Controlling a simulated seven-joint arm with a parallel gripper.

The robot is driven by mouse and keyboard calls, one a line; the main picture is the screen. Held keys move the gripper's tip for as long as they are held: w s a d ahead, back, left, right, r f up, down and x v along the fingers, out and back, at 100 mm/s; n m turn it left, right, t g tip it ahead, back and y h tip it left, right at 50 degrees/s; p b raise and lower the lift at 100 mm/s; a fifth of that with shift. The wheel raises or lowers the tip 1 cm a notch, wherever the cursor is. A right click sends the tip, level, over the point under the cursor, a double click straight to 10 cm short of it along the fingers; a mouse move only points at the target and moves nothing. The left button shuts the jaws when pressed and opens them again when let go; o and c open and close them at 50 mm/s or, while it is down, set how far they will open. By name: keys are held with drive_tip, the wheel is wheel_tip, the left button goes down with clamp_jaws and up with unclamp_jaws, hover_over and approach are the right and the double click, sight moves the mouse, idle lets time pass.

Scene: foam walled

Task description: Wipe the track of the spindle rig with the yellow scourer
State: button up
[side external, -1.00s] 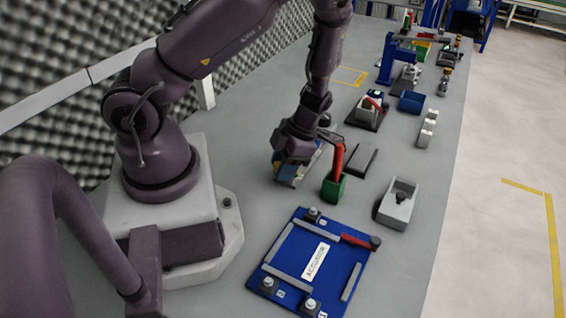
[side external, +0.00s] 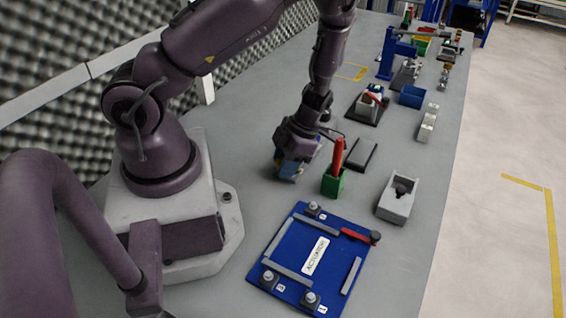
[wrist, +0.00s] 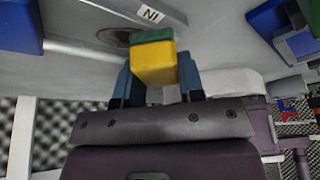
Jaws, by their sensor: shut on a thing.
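My gripper (side external: 288,169) is low over the grey table, behind and left of a green holder. In the wrist view its two blue fingers (wrist: 156,72) are shut on the yellow scourer (wrist: 153,65), a yellow block with a green layer at its end. In the side view the scourer is mostly hidden by the fingers. A white label reading "IN" (wrist: 149,14) and a dark round recess lie just beyond the scourer; contact cannot be told. I cannot tell for sure which fixture is the spindle rig or where its track lies.
A green holder (side external: 333,184) with an upright red handle (side external: 338,153) stands close right of my gripper. A blue ACTUATOR board (side external: 330,240) lies in front. A grey block (side external: 392,207) and a dark flat pad (side external: 361,155) are to the right. More fixtures and a blue bin (side external: 411,97) stand behind.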

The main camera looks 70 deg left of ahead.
drive_tip(key=shift+w+a, duration=0.95)
drive_tip(key=shift+w+a+f, duration=0.1)
drive_tip(key=shift+w+a, duration=1.1)
drive_tip(key=shift+c, duration=0.3)
drive_tip(key=shift+s+d+r, duration=0.25)
drive_tip(key=shift+s+d, duration=0.95)
drive_tip(key=shift+s+d+f, duration=0.2)
drive_tip(key=shift+s+d, duration=1.1)
drive_tip(key=shift+r, duration=3.05)
